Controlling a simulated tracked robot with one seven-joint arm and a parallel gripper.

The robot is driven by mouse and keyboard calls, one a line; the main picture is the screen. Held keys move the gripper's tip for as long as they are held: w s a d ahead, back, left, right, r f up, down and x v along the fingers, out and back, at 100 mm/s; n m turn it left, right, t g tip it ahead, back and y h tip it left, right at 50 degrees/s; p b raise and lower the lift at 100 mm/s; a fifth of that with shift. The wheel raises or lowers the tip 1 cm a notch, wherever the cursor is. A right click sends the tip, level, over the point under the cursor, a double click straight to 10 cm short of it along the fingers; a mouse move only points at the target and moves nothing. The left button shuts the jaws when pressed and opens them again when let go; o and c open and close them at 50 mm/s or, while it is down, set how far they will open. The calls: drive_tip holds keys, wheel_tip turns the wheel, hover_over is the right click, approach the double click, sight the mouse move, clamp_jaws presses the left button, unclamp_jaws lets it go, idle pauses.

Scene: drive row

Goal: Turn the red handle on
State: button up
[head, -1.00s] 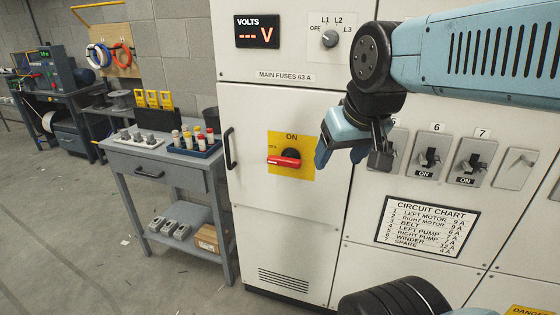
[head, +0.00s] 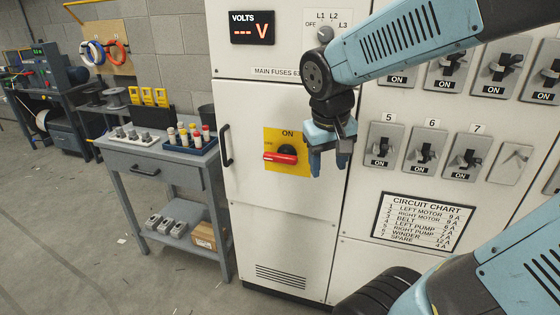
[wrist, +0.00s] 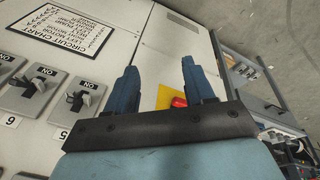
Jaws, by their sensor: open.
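The red handle (head: 281,158) is on a yellow plate (head: 301,165) on the cabinet's left door. It lies level, its grip pointing left toward the OFF side; ON is printed above its black hub. My gripper (head: 329,166) is open and empty, just right of the plate in the head view, its blue fingers pointing down in the picture. In the wrist view its two fingers (wrist: 160,70) are spread. There the red handle (wrist: 178,102) shows in part between them, behind the gripper body, apart from the fingers. The gap in depth is hard to judge.
Switches (head: 423,147) and a circuit chart (head: 425,220) are on the panel to the right. The volt meter (head: 251,28) shows dashes. A black door grip (head: 226,147) is left of the plate.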

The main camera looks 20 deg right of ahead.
drive_tip(key=w+f+g+h, duration=0.2)
drive_tip(key=w+f+h, duration=0.2)
drive_tip(key=w+f, duration=0.3)
drive_tip(key=n+t+h, duration=0.7)
drive_tip(key=t+h, duration=0.2)
drive_tip(key=t, duration=0.1)
approach(280, 161)
drive_tip(key=x, duration=1)
drive_tip(key=shift+w+d, duration=0.1)
drive_tip(key=shift+w, duration=0.1)
clamp_jaws()
